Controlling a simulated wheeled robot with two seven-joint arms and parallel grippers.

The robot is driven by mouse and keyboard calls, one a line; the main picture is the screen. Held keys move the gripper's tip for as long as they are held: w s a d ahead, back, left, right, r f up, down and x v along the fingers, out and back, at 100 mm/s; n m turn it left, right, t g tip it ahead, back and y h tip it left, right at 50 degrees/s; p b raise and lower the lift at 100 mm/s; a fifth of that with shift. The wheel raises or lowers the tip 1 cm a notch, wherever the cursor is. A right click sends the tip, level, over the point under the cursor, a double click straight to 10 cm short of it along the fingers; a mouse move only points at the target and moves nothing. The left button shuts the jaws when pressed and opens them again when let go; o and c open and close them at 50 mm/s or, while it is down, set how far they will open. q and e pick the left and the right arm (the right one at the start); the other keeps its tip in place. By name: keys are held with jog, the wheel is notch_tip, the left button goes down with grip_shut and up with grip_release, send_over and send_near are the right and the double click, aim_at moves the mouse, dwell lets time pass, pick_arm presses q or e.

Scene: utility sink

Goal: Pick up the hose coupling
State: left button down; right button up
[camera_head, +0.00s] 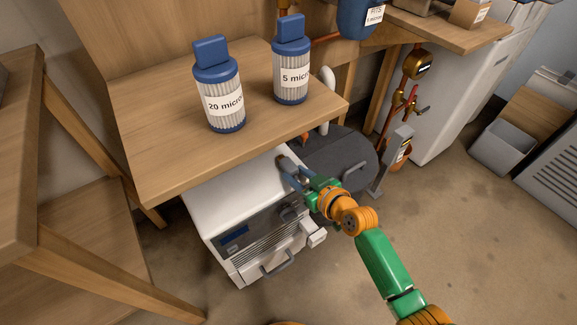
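My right gripper (288,171) reaches in from the lower right on its green and orange arm. Its grey-blue fingers point to the upper left, over the right rear edge of the white appliance top. They are small in view, and I cannot tell whether they are open or shut, or whether anything is between them. I cannot clearly make out the hose coupling; a small orange piece shows behind the gripper, by the shelf edge, but I cannot tell what it is. My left gripper is not in view.
The white appliance (232,196) stands partly under a wooden shelf (160,110). On the shelf stand a 20 micron filter (219,92) and a 5 micron filter (291,66). A dark round lid (345,158) and copper pipework (402,105) lie beyond.

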grip_shut()
